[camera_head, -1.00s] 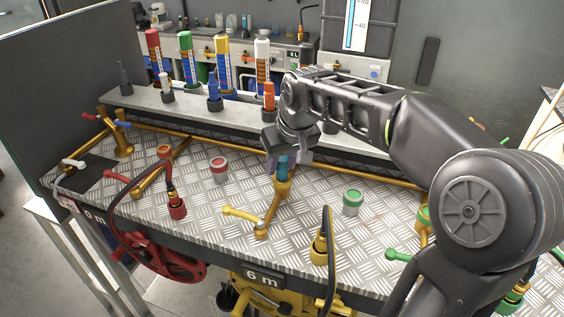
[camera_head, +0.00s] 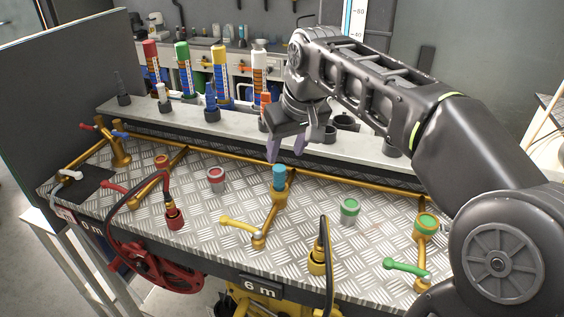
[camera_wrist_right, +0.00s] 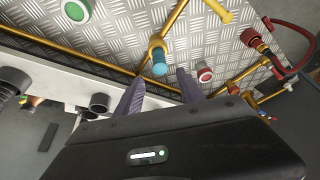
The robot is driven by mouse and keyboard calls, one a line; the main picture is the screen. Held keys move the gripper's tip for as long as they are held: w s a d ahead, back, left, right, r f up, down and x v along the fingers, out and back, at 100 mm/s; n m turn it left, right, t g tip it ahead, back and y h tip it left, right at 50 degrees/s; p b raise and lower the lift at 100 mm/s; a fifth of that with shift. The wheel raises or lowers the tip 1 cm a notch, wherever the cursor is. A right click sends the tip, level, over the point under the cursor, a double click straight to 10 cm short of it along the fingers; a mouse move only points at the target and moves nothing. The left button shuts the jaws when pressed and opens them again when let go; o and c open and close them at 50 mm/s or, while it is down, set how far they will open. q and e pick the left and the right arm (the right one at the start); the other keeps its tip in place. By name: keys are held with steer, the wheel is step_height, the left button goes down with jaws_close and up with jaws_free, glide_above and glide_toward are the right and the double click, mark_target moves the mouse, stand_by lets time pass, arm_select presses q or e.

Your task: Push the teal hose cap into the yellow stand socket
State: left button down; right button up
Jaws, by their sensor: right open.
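The teal hose cap (camera_head: 279,176) stands upright in the mouth of the yellow stand socket (camera_head: 278,197), on the brass pipe with the yellow lever (camera_head: 239,223). How deep it sits cannot be told; its upper part shows above the rim. My right gripper (camera_head: 287,150) is open and empty, its purple fingers just above and behind the cap, apart from it. The right wrist view shows the cap (camera_wrist_right: 159,64) and the brass socket (camera_wrist_right: 157,44) beyond the two spread fingers (camera_wrist_right: 158,88). My left gripper is not in view.
A red-banded cap (camera_head: 216,179) and a green-banded cap (camera_head: 349,211) stand on the metal plate either side. A yellow hose end (camera_head: 318,255) stands in front. A grey shelf (camera_head: 225,130) with bottles runs behind.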

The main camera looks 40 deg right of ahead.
steer(key=shift+v, duration=1.35)
